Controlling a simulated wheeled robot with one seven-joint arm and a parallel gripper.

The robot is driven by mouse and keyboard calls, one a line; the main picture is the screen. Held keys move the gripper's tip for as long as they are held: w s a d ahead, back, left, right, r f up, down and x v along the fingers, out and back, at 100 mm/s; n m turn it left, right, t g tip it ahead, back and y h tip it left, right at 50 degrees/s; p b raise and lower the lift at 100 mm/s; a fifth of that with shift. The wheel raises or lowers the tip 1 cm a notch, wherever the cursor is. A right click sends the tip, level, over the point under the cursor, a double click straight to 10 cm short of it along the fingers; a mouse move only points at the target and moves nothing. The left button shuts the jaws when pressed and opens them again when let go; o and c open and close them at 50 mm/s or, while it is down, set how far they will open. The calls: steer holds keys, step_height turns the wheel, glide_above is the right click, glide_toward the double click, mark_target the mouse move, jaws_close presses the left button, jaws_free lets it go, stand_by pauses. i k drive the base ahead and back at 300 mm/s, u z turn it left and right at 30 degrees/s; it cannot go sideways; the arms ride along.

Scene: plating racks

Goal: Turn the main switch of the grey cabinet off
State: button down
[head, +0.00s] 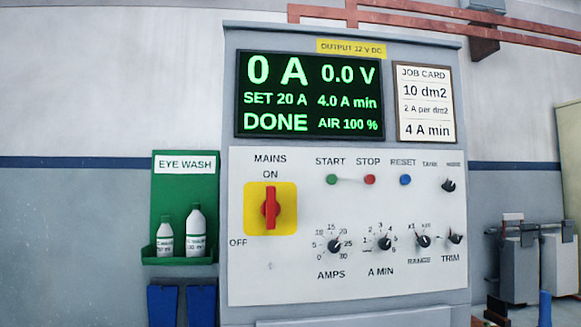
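The grey cabinet (342,38) fills the middle of the head view. Its main switch (270,208) is a red rotary handle on a yellow plate, under the label MAINS. The handle stands upright, in line with the word ON above it; the word OFF is at its lower left. The display (309,96) reads 0 A, 0.0 V, SET 20 A, 4.0 A min, DONE and AIR 100 %. My gripper is not in view.
Right of the switch are green, red and blue buttons, START (331,179), STOP (369,180) and RESET (405,180), with several black knobs below. A green eye wash holder (165,190) with two bottles hangs left of the cabinet. No obstacle shows before the switch.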

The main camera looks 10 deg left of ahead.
mark_target(270, 208)
steer(key=u, duration=0.5)
steer(key=k, duration=1.2)
steer(key=u, duration=0.95)
steer(key=i, duration=1.1)
steer(key=z, duration=0.4)
